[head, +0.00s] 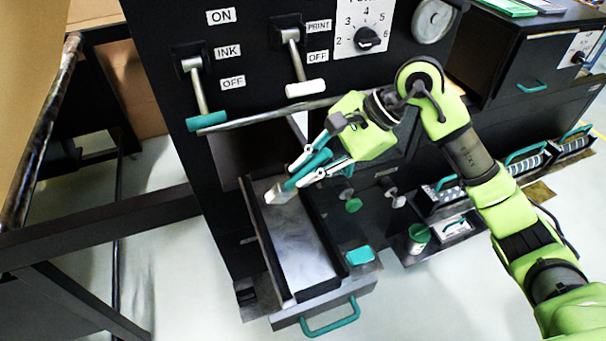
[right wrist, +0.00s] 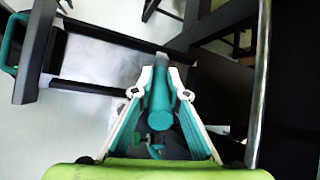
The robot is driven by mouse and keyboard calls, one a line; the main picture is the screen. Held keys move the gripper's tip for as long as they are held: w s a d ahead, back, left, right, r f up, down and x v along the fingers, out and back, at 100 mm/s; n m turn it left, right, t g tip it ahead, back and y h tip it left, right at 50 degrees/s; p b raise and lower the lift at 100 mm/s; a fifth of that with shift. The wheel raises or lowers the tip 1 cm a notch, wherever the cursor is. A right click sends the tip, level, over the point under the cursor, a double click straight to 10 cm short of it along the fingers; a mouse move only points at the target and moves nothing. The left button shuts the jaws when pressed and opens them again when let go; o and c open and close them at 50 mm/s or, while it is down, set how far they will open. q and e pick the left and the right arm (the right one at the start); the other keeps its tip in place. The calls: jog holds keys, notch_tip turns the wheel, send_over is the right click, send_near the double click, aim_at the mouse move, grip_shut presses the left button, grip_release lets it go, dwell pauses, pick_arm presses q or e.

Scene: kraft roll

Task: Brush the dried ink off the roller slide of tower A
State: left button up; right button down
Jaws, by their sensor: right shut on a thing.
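The roller slide (head: 308,252) is pulled out at the lower front of the black tower. It has dark side rails, a pale grey, cloudy bed and a teal pull handle (head: 331,321). It also shows in the right wrist view (right wrist: 95,62). My right gripper (head: 302,170) is shut on the teal handle of a brush (right wrist: 160,105). The brush's pale head (head: 279,194) points down at the inner end of the slide, by the left rail; whether it touches the bed I cannot tell. No tower letter is readable. My left gripper is out of view.
Above the slide, the tower carries an ink lever (head: 199,90), a print lever (head: 298,65) and a dial (head: 367,39). A metal bar (head: 262,118) crosses below them. A teal block (head: 359,255) sits right of the slide. A dark frame with a brown roll stands left.

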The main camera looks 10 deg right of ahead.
jog(key=shift+r, duration=0.55)
jog(key=shift+w+r, duration=0.15)
jog(key=shift+r, duration=0.2)
jog(key=shift+r+p, duration=0.5)
jog(key=shift+r, duration=0.15)
jog(key=shift+a+r, duration=0.1)
jog(key=shift+r, duration=0.2)
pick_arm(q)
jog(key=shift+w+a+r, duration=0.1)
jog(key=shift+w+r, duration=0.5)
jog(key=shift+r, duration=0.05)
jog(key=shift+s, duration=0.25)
